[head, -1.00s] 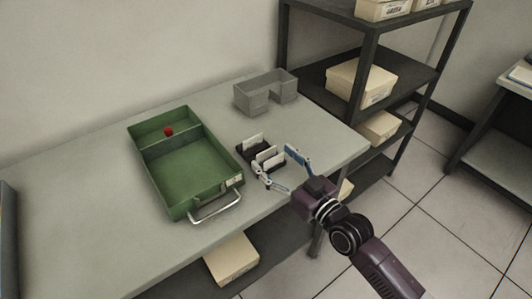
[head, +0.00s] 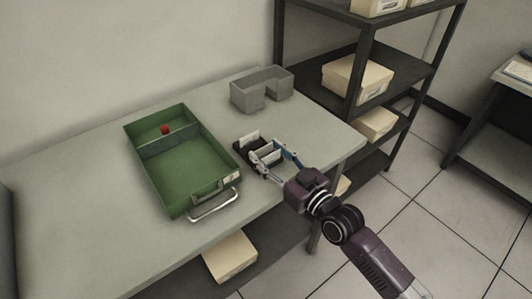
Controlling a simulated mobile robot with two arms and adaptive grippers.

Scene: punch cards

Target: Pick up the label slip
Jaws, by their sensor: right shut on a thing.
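A small dark rack (head: 242,146) on the table holds a few upright white slips, one white slip (head: 252,136) standing at its back. My right gripper (head: 267,158) is at the front part of the rack, its fingers closed in around a white slip (head: 270,154) there. The fingers hide much of this slip, and I cannot tell whether it still touches the rack. Which of the slips is the label slip cannot be read at this size. My left gripper is not in view.
A green tray (head: 184,205) with a divider, a metal handle and a small red object (head: 165,129) lies left of the rack. A grey open-fronted bin (head: 247,97) stands behind. A dark shelf unit (head: 357,75) with boxes rises at the right. The left tabletop is clear.

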